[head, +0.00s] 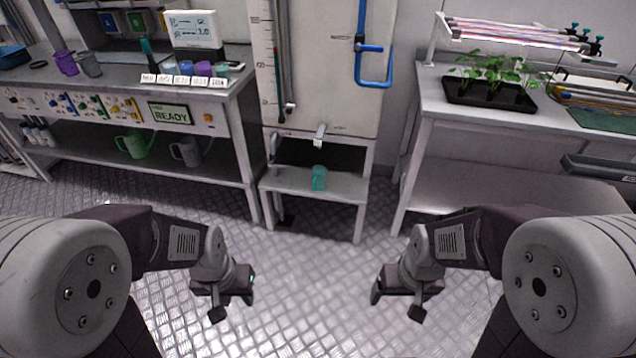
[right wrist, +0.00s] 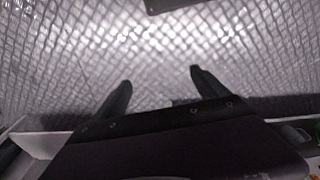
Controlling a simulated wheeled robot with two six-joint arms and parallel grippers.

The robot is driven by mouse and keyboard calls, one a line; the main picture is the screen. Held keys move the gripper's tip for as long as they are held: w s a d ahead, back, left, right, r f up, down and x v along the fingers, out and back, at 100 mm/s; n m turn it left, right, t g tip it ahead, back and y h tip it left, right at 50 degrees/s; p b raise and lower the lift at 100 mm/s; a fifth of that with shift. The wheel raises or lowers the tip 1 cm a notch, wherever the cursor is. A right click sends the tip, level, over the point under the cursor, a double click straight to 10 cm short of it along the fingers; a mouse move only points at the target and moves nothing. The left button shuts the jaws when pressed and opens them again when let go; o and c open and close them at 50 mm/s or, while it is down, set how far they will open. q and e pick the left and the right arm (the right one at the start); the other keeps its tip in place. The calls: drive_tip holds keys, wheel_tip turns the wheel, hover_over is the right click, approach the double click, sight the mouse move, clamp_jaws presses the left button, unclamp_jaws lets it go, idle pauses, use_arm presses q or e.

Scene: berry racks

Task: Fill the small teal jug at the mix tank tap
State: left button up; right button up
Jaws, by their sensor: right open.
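The small teal jug (head: 319,178) stands upright on a low grey stand (head: 345,188) in the head view. The mix tank (head: 330,70) is a tall pale panel behind it with a level scale. Its tap (head: 320,132) sticks out just above the jug, with a gap between them. I cannot see inside the jug. My left gripper (head: 235,299) hangs low over the floor, in front and left of the stand; its jaws are unclear. My right gripper (head: 397,301) is in front and right of the stand. The right wrist view shows its two fingers apart and empty (right wrist: 160,80).
A bench (head: 110,85) on the left holds cups and a display, with a green jug (head: 133,144) and a grey jug (head: 186,151) on its lower shelf. A right bench (head: 440,105) holds a plant tray (head: 490,93). The metal floor (head: 310,290) between my grippers is clear.

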clamp_jaws()
idle(1.5)
